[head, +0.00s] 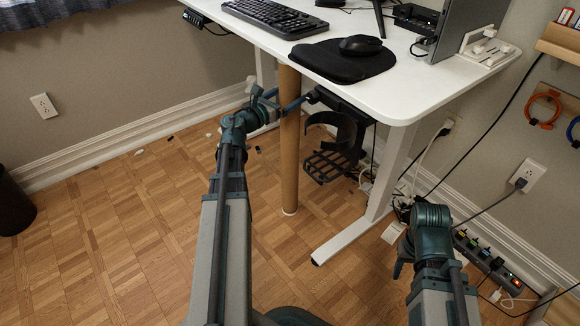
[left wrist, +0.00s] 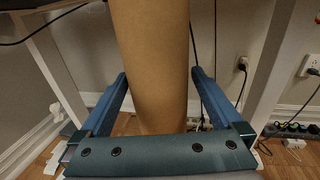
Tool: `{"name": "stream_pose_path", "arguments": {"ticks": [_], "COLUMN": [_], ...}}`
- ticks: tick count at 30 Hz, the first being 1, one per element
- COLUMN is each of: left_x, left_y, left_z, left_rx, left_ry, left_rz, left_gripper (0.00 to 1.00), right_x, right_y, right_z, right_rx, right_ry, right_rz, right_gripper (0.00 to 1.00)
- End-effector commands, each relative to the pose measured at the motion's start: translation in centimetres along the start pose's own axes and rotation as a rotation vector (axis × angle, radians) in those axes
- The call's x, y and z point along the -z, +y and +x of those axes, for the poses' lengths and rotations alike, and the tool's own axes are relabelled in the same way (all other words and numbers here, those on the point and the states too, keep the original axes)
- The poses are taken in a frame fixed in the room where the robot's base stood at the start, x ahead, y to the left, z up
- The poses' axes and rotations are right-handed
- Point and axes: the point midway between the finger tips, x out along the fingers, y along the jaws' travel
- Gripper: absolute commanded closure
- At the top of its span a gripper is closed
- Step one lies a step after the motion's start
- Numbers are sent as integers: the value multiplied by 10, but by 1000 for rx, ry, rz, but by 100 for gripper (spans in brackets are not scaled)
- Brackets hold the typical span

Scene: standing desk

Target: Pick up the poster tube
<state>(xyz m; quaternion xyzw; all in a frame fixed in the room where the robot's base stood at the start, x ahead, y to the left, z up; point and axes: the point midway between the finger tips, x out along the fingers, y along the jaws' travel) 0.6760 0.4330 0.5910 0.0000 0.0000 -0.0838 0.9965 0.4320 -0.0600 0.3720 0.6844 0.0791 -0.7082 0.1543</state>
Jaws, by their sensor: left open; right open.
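The poster tube (head: 289,150) is a tall brown cardboard cylinder. It stands upright on the wooden floor, close to the front edge of the white desk. My left gripper (head: 282,107) is at the tube's upper part, just below the desktop. In the left wrist view the tube (left wrist: 153,65) rises between the two blue fingers of the open left gripper (left wrist: 157,85), with a gap visible on each side. The tube's lower end is hidden there behind the gripper body. My right arm is at the lower right of the head view; its fingertips cannot be made out.
The white desk (head: 405,95) carries a keyboard (head: 273,17), a mouse pad (head: 335,66) and a mouse (head: 360,45). A black cup holder (head: 335,150) hangs under its edge, right of the tube. A power strip (head: 490,262) and cables lie at right. Floor at left is mostly open.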

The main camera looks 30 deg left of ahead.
Motion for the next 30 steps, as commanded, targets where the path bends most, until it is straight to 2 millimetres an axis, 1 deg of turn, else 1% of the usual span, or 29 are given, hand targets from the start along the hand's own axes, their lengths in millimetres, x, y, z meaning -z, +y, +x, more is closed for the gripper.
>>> {"name": "stream_pose_path", "arguments": {"ticks": [1,6,9,14,15,17,21,23,24,29,30], "left_x": [-1,-1,-1,-1,-1,-1,-1,-1,-1,-1,-1], "left_y": [2,3,2,2,2,2,2,2,2,2,2], "left_z": [10,34,40,39,39,39,39,39,39,39,39], "left_rx": [2,2,0,0,0,0,0,0,0,0,0], "left_ry": [0,0,0,0,0,0,0,0,0,0,0], "left_rz": [0,0,0,0,0,0,0,0,0,0,0], "left_gripper": [0,0,0,0,4,14,40,50,58,86,94], "right_x": [0,0,0,0,0,0,0,0,0,0,0], "right_y": [0,0,0,0,0,0,0,0,0,0,0], "right_z": [-1,-1,-1,-1,-1,-1,-1,-1,-1,-1,-1], "right_rx": [0,0,0,0,0,0,0,0,0,0,0], "right_ry": [0,0,0,0,0,0,0,0,0,0,0], "right_rz": [0,0,0,0,0,0,0,0,0,0,0], "right_gripper": [50,50,50,50,50,50,50,50,50,50,50]}}
